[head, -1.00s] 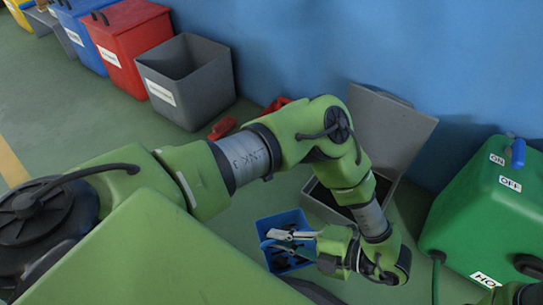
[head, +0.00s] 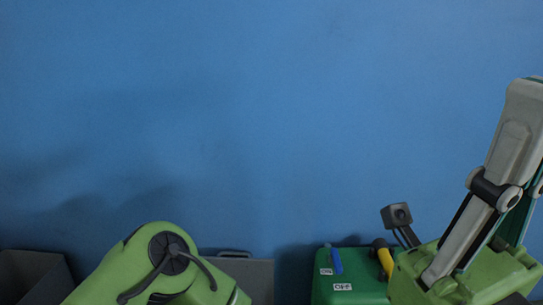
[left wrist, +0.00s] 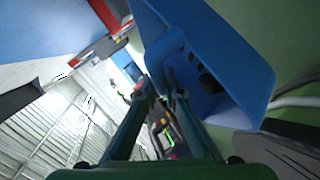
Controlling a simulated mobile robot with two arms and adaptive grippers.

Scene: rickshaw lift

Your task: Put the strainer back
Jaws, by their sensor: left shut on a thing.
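The blue strainer (left wrist: 222,50), a tub-shaped basket with dark holes, shows in the left wrist view. My left gripper (left wrist: 160,86) is shut on its near edge, and the strainer hangs tilted beyond the fingers. The exact contact is partly hidden. In the head view the strainer and the left gripper are out of sight; only a bend of my left arm shows at the bottom. My right gripper (head: 522,105) points upward at the right of the head view. Its fingers overlap there, so their opening cannot be judged.
A green box (head: 345,288) with a blue lever (head: 335,261) and an OFF label stands by the blue wall (head: 250,120). A grey lid (head: 248,280) and a grey bin (head: 30,275) show along the bottom. A pale hose (left wrist: 296,102) lies right of the strainer.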

